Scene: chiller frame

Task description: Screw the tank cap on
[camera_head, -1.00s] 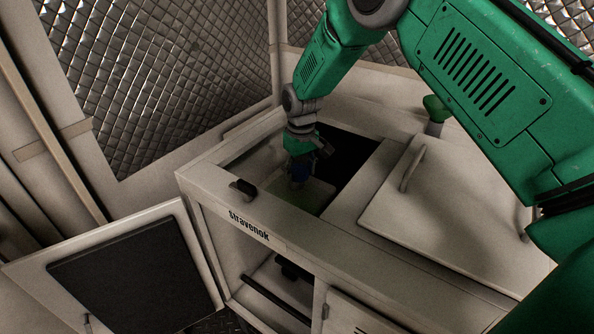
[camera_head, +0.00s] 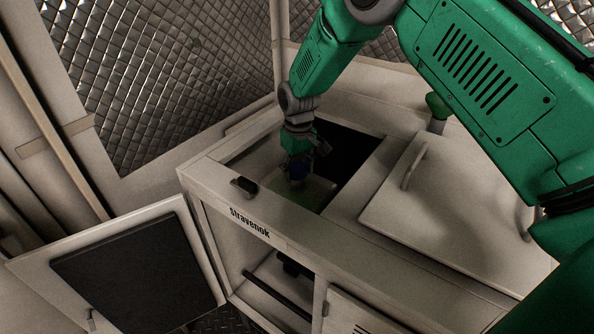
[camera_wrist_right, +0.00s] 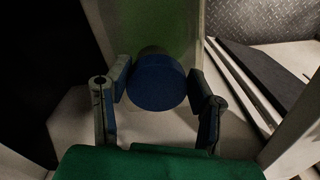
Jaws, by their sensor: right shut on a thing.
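The blue tank cap (camera_wrist_right: 157,82) is between the two fingers of my right gripper (camera_wrist_right: 157,85) in the right wrist view. The gripper is shut on it. Behind the cap is the pale green tank (camera_wrist_right: 165,28), with a short darker neck partly visible at the cap's far edge. Whether the cap is threaded on the neck I cannot tell. In the head view my right gripper (camera_head: 297,172) reaches down into the open top of the chiller, and the green tank (camera_head: 292,198) shows below it. My left gripper is not in view.
The chiller frame (camera_head: 215,165) surrounds the opening. Its front door (camera_head: 140,275) hangs open at lower left. A closed lid (camera_head: 430,200) with handles lies to the right. A green knob (camera_head: 438,106) stands behind it.

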